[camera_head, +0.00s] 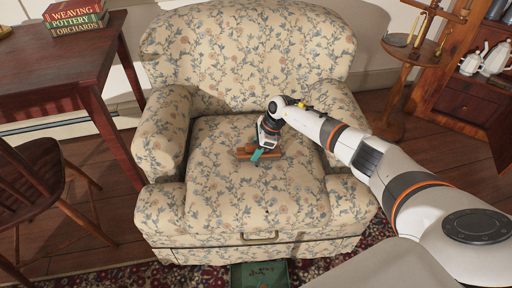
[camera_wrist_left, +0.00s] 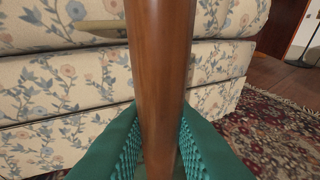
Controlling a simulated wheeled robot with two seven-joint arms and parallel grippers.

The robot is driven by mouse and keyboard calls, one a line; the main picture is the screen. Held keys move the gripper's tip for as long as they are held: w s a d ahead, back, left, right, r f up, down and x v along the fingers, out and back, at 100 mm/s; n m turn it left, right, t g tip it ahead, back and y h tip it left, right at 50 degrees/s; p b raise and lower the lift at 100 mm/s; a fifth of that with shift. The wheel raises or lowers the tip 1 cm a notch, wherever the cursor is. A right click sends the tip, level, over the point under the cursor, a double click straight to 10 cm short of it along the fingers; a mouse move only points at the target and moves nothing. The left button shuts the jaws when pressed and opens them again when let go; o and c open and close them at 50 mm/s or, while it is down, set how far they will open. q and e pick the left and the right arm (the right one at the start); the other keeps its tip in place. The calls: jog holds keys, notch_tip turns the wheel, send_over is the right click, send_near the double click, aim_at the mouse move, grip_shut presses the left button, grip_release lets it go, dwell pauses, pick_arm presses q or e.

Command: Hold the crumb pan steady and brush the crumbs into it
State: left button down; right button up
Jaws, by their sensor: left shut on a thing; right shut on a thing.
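My right gripper (camera_head: 268,140) is shut on a brown wooden brush (camera_head: 244,152), low at the seat cushion (camera_head: 230,195). Whether the bristles touch the cloth is not clear. A tiny dark speck (camera_head: 267,211), possibly a crumb, lies near the seat front. A dark green thing with reddish marks, apparently the crumb pan (camera_head: 260,275), shows below the armchair front, cut by the bottom edge. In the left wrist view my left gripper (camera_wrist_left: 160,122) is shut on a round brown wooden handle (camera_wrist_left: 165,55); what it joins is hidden. The left gripper is not clearly visible in the head view.
The floral armchair (camera_head: 248,50) fills the middle, with a tan pull (camera_head: 260,237) on its front. A desk with books (camera_head: 75,18) and a chair (camera_head: 45,170) stand left. A small round table (camera_head: 410,50) and a cabinet (camera_head: 470,90) stand right. A patterned rug (camera_head: 110,277) lies in front.

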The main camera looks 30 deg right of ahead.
jog(key=shift+f, duration=0.35)
dwell(0.4)
